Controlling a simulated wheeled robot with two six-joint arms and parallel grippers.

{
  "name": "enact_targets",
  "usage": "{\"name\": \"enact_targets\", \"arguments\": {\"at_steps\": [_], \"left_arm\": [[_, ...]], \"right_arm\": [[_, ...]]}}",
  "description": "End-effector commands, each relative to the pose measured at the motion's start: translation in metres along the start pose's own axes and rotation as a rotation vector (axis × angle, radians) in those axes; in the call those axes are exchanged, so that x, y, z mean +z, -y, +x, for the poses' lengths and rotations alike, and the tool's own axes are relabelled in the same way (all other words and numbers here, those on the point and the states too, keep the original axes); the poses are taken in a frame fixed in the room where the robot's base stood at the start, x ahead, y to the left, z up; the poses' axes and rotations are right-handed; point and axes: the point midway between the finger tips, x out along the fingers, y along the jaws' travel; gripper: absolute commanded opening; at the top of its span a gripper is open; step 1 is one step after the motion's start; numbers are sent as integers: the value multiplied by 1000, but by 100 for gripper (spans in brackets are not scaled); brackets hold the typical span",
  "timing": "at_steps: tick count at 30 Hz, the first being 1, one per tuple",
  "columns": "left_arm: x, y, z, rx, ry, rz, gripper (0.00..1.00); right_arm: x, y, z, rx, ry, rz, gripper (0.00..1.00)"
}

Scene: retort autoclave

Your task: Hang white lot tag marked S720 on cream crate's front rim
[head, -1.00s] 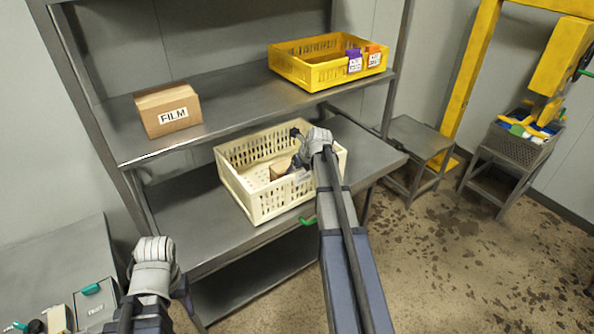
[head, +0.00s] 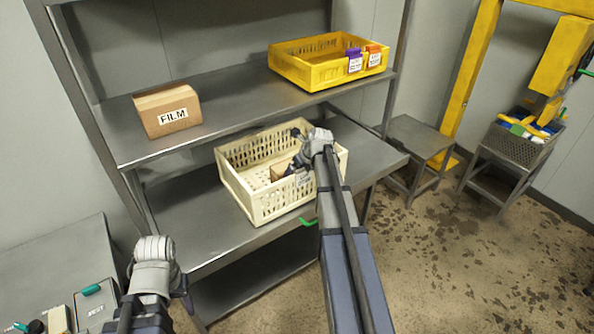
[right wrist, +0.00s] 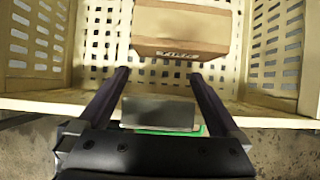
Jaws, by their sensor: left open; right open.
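The cream crate (head: 262,205) stands on the lower steel shelf. A small whitish tag (head: 303,180) shows at its front rim, below my right gripper (head: 299,158); its lettering is too small to read. In the right wrist view, my right gripper (right wrist: 158,76) is open, its fingers reaching over the crate's rim (right wrist: 258,115). A dark grey block (right wrist: 158,113), apparently the tag's top, lies between the fingers without touching either, with green below it. My left gripper (head: 156,268) is open, apart from the crate at lower left; its fingertips are mostly hidden.
A brown box stands inside the crate (right wrist: 180,32). A FILM carton (head: 168,109) and a yellow crate (head: 310,75) with purple and orange tags (head: 354,60) are on the upper shelf. A green piece (head: 308,222) shows below the cream crate. Bare shelf lies left of it.

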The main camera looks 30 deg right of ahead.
Motion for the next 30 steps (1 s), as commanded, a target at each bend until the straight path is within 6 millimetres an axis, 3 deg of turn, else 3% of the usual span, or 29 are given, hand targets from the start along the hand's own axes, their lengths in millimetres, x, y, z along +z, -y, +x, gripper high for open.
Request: {"name": "enact_targets", "arguments": {"at_steps": [9,15,30], "left_arm": [[3,4,-43,0,0,2,64],[4,6,-60,0,0,0,64],[4,6,-60,0,0,0,64]], "right_arm": [[2,-1,-48,0,0,2,100],[1,-1,-69,1,0,0,100],[-1,-1,-70,0,-1,-1,100]]}}
